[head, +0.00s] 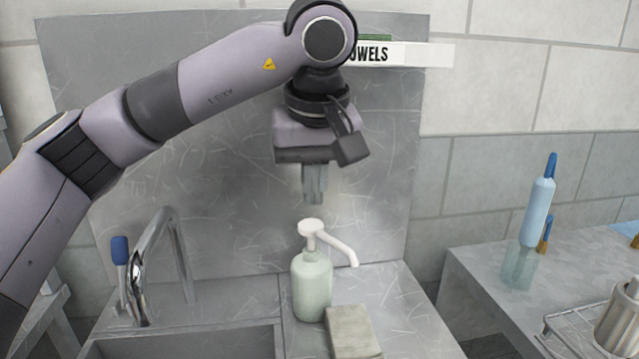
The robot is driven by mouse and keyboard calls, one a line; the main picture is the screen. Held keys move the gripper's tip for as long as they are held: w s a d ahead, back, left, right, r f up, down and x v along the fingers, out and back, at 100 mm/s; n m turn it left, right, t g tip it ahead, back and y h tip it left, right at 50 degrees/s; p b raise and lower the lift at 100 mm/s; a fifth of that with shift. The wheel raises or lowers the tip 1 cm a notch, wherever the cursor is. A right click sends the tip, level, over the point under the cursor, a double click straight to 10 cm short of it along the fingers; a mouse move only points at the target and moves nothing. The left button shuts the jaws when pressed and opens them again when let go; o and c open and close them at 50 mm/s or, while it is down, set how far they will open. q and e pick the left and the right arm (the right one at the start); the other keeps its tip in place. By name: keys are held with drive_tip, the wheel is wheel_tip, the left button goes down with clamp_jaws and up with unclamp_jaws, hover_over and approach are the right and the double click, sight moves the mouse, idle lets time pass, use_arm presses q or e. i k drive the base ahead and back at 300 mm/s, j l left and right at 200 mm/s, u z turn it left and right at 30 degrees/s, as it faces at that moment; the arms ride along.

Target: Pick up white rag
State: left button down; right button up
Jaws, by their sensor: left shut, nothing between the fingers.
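I cannot make out a white rag in the head view. My left gripper (314,198) points down in front of the grey backsplash, above the soap pump bottle. Its fingers are together with nothing seen between them, and they are apart from the pump head below. My left arm comes in from the left and crosses the upper part of the view, covering part of a white sign or box marked "OWELS" (405,54). My right gripper is not in view.
A pale green soap bottle (312,285) with a white pump stands beside the sink (235,343) and its curved faucet (150,250). A grey-beige block (352,333) lies on the counter.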

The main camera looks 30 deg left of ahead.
sight(350, 334)
drive_tip(key=k+l, duration=0.3)
drive_tip(key=k, duration=0.15)
drive_tip(key=k+l, duration=0.35)
drive_tip(key=k, duration=0.1)
